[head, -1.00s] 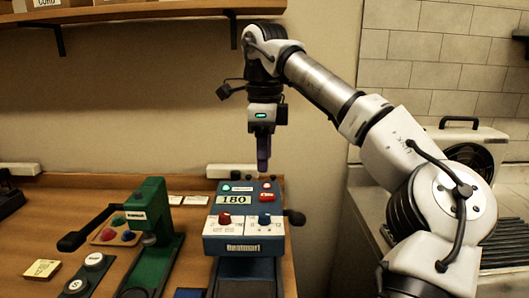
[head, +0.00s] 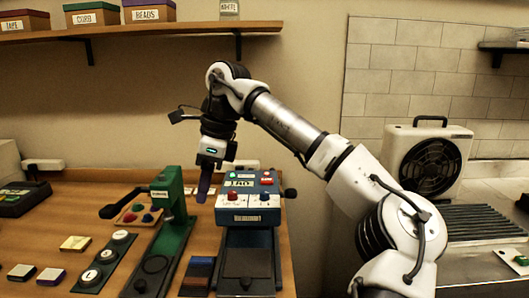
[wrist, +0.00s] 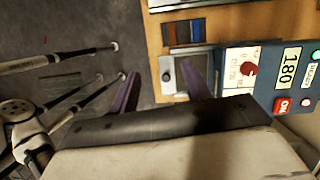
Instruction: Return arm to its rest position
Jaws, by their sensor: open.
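My gripper (head: 205,186) hangs from my raised arm, above the table between the green press and the blue machine. In the wrist view its two purple fingers (wrist: 158,90) stand apart with nothing between them, so it is open and empty. The blue machine (head: 248,216), with a display, knobs and a red button, stands just right of the gripper in the head view. It also shows in the wrist view (wrist: 262,95), where its display reads 180. My arm reaches up and left from the lower right.
The green press (head: 172,222) stands left of the gripper with its dark handle out to the left. Several round dies (head: 107,256) and small pads lie at the left. A shelf (head: 140,31) with labelled boxes hangs above. A fan unit (head: 428,160) stands at right behind my arm.

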